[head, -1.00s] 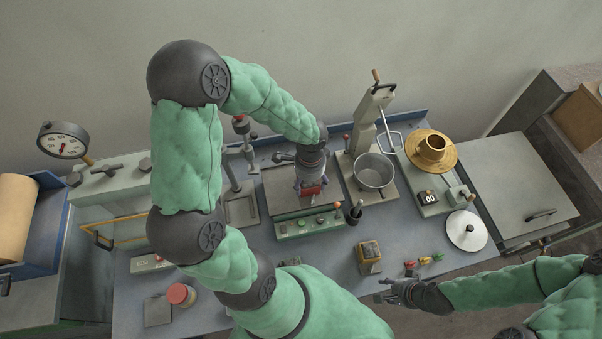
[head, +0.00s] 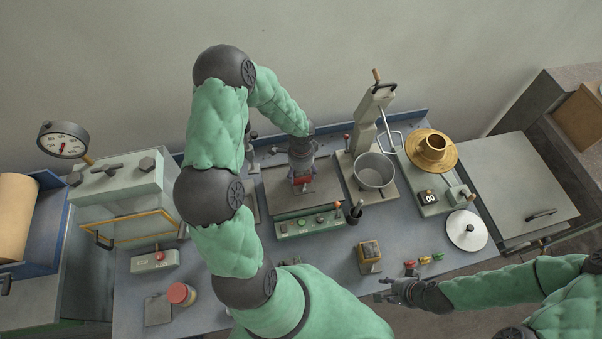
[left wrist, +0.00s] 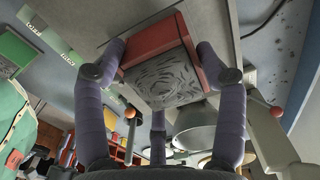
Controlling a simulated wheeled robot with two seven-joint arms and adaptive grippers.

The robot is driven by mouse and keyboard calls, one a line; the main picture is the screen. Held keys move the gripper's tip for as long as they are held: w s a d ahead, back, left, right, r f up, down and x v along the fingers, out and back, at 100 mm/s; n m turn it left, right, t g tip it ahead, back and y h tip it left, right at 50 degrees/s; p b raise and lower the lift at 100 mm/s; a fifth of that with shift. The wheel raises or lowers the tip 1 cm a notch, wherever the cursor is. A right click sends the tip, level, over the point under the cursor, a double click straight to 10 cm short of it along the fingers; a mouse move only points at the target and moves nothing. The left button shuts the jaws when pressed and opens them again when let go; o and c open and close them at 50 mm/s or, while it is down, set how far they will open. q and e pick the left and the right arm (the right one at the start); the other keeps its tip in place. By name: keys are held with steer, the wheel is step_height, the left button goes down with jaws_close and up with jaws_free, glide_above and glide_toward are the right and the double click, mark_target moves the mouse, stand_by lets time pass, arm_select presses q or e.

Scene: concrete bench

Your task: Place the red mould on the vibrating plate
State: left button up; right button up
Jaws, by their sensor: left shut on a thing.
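The red mould (head: 304,187) is in the grip of my left gripper (head: 302,178), over the middle of the vibrating plate (head: 277,191). I cannot tell whether the mould touches the plate. My right gripper (head: 381,290) is empty near the bench's front edge, its fingers seemingly apart.
A mixer with a metal bowl (head: 374,171) stands close to the plate's right. A brass flow table (head: 431,150) is further right.

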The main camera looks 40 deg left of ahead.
arm_select(q)
steer(key=shift+w+f, duration=0.1)
steer(key=shift+f, duration=0.6)
steer(key=shift+f, duration=0.1)
steer(key=o, duration=1.7)
